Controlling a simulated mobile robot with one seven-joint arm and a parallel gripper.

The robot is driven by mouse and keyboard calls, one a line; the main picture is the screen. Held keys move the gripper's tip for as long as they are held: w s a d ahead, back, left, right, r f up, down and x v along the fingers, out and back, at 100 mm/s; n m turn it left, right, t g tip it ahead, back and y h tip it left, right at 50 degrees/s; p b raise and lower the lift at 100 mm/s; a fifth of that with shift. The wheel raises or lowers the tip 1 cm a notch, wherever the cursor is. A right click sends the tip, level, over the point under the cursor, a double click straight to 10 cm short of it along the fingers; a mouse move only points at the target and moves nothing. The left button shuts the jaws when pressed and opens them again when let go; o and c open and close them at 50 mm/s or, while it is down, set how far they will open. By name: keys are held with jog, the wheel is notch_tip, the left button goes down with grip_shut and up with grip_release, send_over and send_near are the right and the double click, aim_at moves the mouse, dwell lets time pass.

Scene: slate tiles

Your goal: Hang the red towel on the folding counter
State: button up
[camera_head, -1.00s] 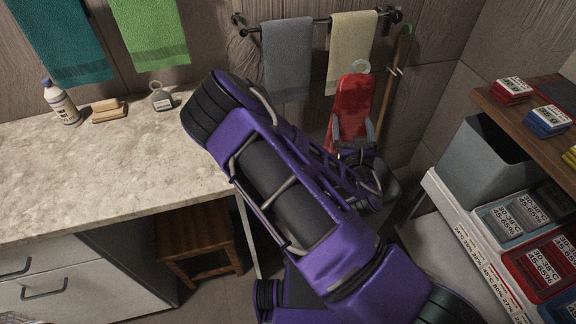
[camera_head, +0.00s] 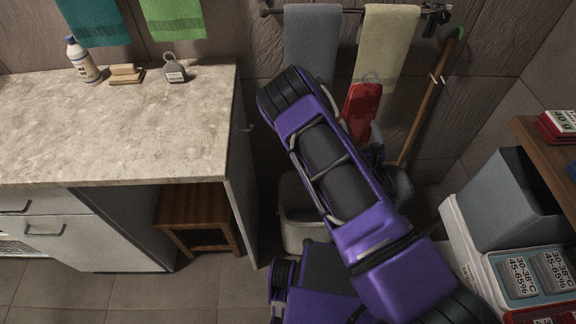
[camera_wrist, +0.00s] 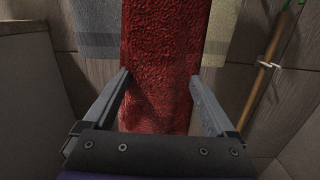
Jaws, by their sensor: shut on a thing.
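The red towel (camera_head: 361,106) hangs upright in front of the wall in the head view, with a pale loop at its top. In the wrist view the red towel (camera_wrist: 160,60) runs down between the two fingers of my gripper (camera_wrist: 160,78). My gripper is shut on it, though the finger contact is not clear. In the head view my purple arm hides most of the gripper and the towel's lower part. The counter (camera_head: 110,135) with a pale stone top stands at the left, apart from the towel.
A grey towel (camera_head: 311,45) and a cream towel (camera_head: 386,45) hang on a wall rail behind the red one. A bottle (camera_head: 84,62), brush (camera_head: 127,74) and grey tag (camera_head: 175,70) stand at the counter's back. A wooden stool (camera_head: 198,215) is beneath. Grey bin (camera_head: 508,200) at right.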

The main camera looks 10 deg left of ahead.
jog(key=a+f+n+g+y+b, duration=0.2)
jog(key=a+f+n+g+y, duration=0.2)
jog(key=a+f+y, duration=0.5)
jog(key=s+a+f+n+g+y+b, duration=0.1)
jog(key=s+a+f+n+g, duration=0.1)
jog(key=a, duration=0.4)
jog(key=s+a+f+n+g+y+b, duration=0.1)
jog(key=s+a+f+n+g+y, duration=0.1)
jog(key=a+g, duration=0.5)
jog(key=s+a+f+n+g+y+b, duration=0.1)
jog(key=s+a+f+n+g, duration=0.3)
jog(key=a, duration=0.2)
jog(key=shift+a+n+g+y, duration=0.2)
jog(key=shift+n+g+y, duration=0.1)
jog(key=shift+n+y, duration=0.1)
jog(key=shift+s+a+f, duration=0.1)
jog(key=shift+a+f, duration=0.05)
jog(key=shift+a, duration=0.15)
jog(key=c, duration=0.3)
jog(key=shift+a+f, duration=0.15)
jog(key=shift+f, duration=0.1)
jog(key=shift+c, duration=0.2)
jog(key=shift+s, duration=0.1)
